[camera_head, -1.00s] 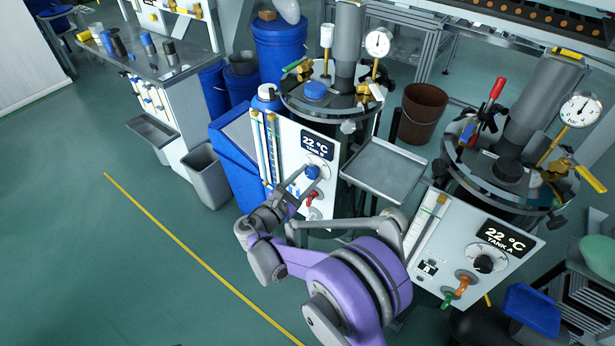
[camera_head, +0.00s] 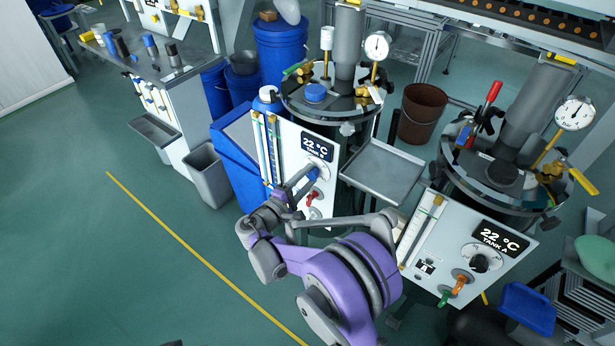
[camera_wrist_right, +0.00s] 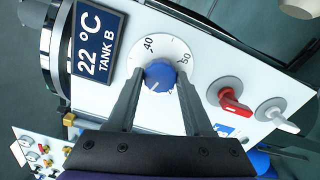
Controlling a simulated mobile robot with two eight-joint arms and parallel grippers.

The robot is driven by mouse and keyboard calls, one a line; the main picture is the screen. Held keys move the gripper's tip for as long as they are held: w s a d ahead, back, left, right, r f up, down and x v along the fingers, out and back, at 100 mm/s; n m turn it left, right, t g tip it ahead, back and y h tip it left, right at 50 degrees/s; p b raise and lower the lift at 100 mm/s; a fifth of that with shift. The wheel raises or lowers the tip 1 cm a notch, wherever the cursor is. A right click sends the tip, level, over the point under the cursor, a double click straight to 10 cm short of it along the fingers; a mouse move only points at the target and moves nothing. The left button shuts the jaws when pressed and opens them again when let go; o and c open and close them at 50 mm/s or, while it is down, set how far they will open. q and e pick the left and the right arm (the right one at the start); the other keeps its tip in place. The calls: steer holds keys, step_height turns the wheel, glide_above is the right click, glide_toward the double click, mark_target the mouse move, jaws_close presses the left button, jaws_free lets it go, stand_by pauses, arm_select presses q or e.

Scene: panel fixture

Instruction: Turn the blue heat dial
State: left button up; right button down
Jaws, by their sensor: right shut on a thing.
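The blue heat dial (camera_wrist_right: 160,76) sits on the white Tank B panel (camera_wrist_right: 225,65), over a round white scale with numbers such as 40 and 50. In the head view the dial (camera_head: 313,174) is partly covered by my right gripper (camera_head: 311,177). In the right wrist view my right gripper (camera_wrist_right: 160,79) has one finger on each side of the dial and is shut on it. The white pointer mark on the dial points toward the lower left of that view. My left gripper is not in view.
The Tank B display (camera_head: 317,148) reads 22 °C. A red-handled valve (camera_wrist_right: 234,102) and a grey-white lever (camera_wrist_right: 277,114) are beside the dial. A metal tray (camera_head: 382,171) and the Tank A panel (camera_head: 460,250) stand to the right. Open floor lies left.

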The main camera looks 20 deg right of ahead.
steer(key=m+p, duration=0.1)
steer(key=m, duration=1)
steer(key=shift+p, duration=0.35)
steer(key=shift+m+p, duration=0.3)
steer(key=shift+m, duration=1.5)
steer(key=shift+c, duration=1.5)
jaws_free()
steer(key=v, duration=1.1)
steer(key=shift+p, duration=0.45)
steer(key=shift+d, duration=0.1)
